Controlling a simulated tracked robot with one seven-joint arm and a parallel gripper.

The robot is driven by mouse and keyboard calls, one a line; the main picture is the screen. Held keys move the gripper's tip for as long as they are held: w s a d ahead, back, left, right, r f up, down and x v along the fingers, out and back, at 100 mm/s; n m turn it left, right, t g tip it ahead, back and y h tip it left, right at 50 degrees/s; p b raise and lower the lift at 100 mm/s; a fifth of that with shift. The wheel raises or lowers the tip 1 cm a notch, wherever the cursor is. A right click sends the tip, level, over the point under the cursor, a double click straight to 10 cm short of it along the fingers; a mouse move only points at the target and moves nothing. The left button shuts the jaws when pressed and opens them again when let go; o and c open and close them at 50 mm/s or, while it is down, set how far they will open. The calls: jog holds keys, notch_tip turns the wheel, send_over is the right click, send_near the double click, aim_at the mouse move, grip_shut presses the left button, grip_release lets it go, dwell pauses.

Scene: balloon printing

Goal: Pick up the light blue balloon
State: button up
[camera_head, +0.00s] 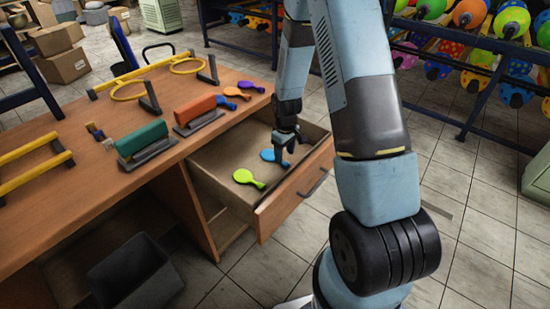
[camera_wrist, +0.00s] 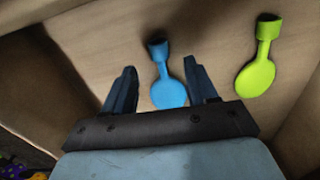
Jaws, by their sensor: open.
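The light blue balloon (camera_head: 268,155) lies in the open drawer (camera_head: 222,167) of the wooden desk, partly hidden behind my gripper in the head view. In the wrist view the blue balloon (camera_wrist: 168,92) lies flat between my two fingers, its neck pointing away from my palm. My gripper (camera_head: 286,146) is over the drawer, pointing down. In the wrist view its fingers (camera_wrist: 162,88) are apart, one on each side of the balloon. I cannot tell whether they touch it.
A lime green balloon (camera_head: 248,178) lies in the same drawer, beside the blue one. On the desk (camera_head: 80,190) are an orange block tool (camera_head: 195,109), a green one (camera_head: 142,138), small orange and purple balloons, and yellow frames. A rack of colourful balloons stands at the back right.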

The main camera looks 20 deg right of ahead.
aim_at(285, 162)
jog(key=shift+d+f, duration=0.1)
jog(key=shift+f, duration=2.15)
jog(key=c, duration=0.9)
